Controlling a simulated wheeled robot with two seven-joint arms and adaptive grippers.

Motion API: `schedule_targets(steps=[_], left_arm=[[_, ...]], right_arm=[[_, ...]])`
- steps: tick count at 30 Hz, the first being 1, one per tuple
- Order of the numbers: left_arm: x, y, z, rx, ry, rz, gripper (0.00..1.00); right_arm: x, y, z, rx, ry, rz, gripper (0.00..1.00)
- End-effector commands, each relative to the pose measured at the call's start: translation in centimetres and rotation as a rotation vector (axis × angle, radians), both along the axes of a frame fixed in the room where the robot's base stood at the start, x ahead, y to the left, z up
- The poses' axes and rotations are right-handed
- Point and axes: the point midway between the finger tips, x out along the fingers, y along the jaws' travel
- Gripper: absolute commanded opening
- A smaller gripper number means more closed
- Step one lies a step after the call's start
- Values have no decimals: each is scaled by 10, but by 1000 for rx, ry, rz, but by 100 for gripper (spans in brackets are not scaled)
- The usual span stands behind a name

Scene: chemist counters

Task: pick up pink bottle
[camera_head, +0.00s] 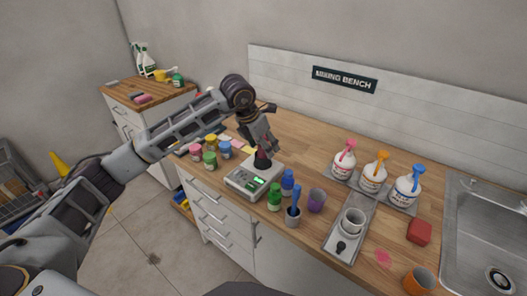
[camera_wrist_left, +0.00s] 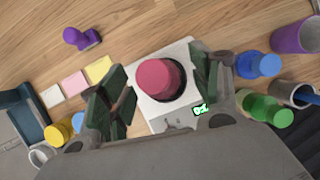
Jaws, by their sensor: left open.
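A pink-red round-topped bottle (camera_wrist_left: 157,79) stands on the white scale (camera_wrist_left: 178,122) in the left wrist view, on its dark round pan. In the head view it shows as a dark red shape (camera_head: 262,158) on the scale (camera_head: 243,182), partly hidden by my gripper. My left gripper (camera_head: 263,147) is open above it, pointing down. In the left wrist view the bottle lies between the two spread fingers of my left gripper (camera_wrist_left: 161,92), with gaps on both sides. Two other pink items are a small pink jar (camera_head: 196,153) and a pink-pump bottle (camera_head: 345,160). My right gripper is not in view.
Blue (camera_head: 287,181) and green (camera_head: 274,198) bottles stand close right of the scale, beside a cup with a blue tool (camera_head: 293,215) and a purple cup (camera_head: 316,201). Small coloured jars stand left of the scale. Bare wood (camera_head: 300,150) lies behind it. A sink (camera_head: 480,240) is at right.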

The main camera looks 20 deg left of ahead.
Motion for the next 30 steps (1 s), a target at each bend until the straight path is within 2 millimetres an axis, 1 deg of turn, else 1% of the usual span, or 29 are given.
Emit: schedule_targets(steps=[1, 7, 12, 13, 14, 18, 23, 26, 30], left_arm=[[0, 0, 0, 0, 0, 0, 59], [0, 0, 0, 0, 0, 0, 34], [0, 0, 0, 0, 0, 0, 13], [0, 0, 1, 0, -1, 0, 13], [0, 0, 1, 0, -1, 0, 9], [0, 0, 1, 0, -1, 0, 9], [0, 0, 4, 0, -1, 0, 9], [0, 0, 10, 0, -2, 0, 9], [1, 0, 23, -1, -3, 0, 9]], right_arm=[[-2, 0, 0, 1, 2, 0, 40], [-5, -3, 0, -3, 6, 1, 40], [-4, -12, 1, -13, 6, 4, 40], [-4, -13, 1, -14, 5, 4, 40], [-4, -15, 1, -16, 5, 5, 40], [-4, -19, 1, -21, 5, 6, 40], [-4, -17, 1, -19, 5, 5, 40], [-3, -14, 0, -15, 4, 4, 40], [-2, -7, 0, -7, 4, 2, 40]])
